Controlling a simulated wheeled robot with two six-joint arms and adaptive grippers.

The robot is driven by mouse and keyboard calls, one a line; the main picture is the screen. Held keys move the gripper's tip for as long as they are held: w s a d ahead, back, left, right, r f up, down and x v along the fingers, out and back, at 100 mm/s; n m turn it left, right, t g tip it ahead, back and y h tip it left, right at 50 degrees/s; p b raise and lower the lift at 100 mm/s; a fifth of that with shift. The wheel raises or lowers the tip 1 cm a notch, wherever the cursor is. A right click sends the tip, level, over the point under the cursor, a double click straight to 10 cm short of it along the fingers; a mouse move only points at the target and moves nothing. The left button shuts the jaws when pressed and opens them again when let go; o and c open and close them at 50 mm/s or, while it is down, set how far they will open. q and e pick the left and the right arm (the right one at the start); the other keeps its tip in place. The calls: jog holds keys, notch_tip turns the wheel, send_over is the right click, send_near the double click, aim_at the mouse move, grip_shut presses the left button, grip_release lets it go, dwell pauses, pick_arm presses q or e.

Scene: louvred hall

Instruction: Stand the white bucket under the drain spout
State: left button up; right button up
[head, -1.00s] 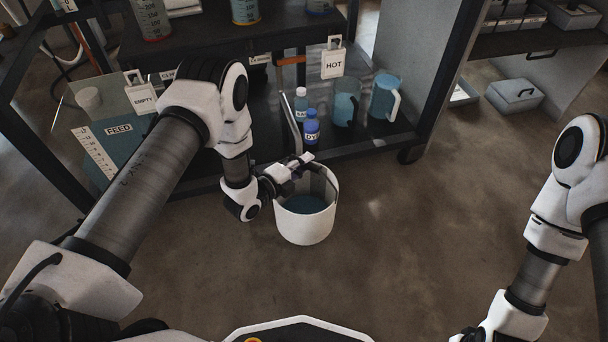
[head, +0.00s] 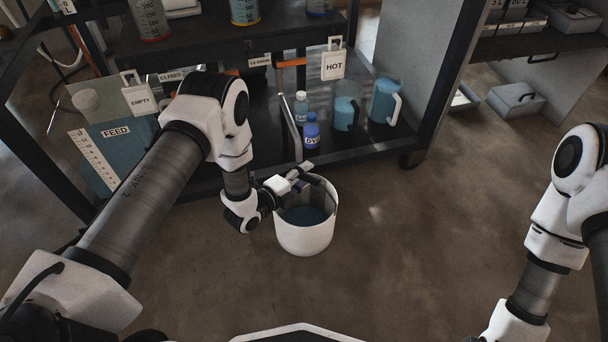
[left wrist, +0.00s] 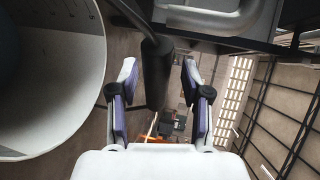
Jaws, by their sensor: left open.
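The white bucket (head: 303,239) stands upright on the floor in front of the lower shelf, with blue-looking contents or interior. It also fills the left side of the left wrist view (left wrist: 75,125). My left gripper (head: 308,183) is at the bucket's back rim. In the left wrist view my left gripper (left wrist: 158,80) has its fingers apart, with a dark bar ending in a thick cylinder (left wrist: 157,72) between them. I cannot tell whether that is the bucket's handle. A pale slanting tube (head: 291,122) reaches the shelf's front edge; I cannot tell if it is the drain spout. My right gripper is out of view.
On the lower shelf stand a FEED tank (head: 112,160), a blue bottle (head: 311,131), a white-capped bottle (head: 301,108) and two blue jugs (head: 385,100). A HOT tag (head: 334,65) hangs above. The floor right of the bucket is clear.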

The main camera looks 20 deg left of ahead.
pick_arm(q)
jog(key=s+a+n+g+y+p, duration=0.2)
jog(key=s+n+g, duration=0.5)
jog(key=s+n, duration=0.4)
jog(key=s+a+f+n+g+y+p, duration=0.1)
jog(key=s+a+n+g+y+p, duration=0.2)
jog(key=s+n, duration=0.9)
jog(key=s+a+g+y, duration=0.2)
jog(key=s+g, duration=0.2)
jog(key=s, duration=0.8)
notch_tip(320, 180, up, 36)
jog(key=p, duration=3.6)
jog(key=shift+p, duration=0.3)
jog(key=shift+r, duration=0.1)
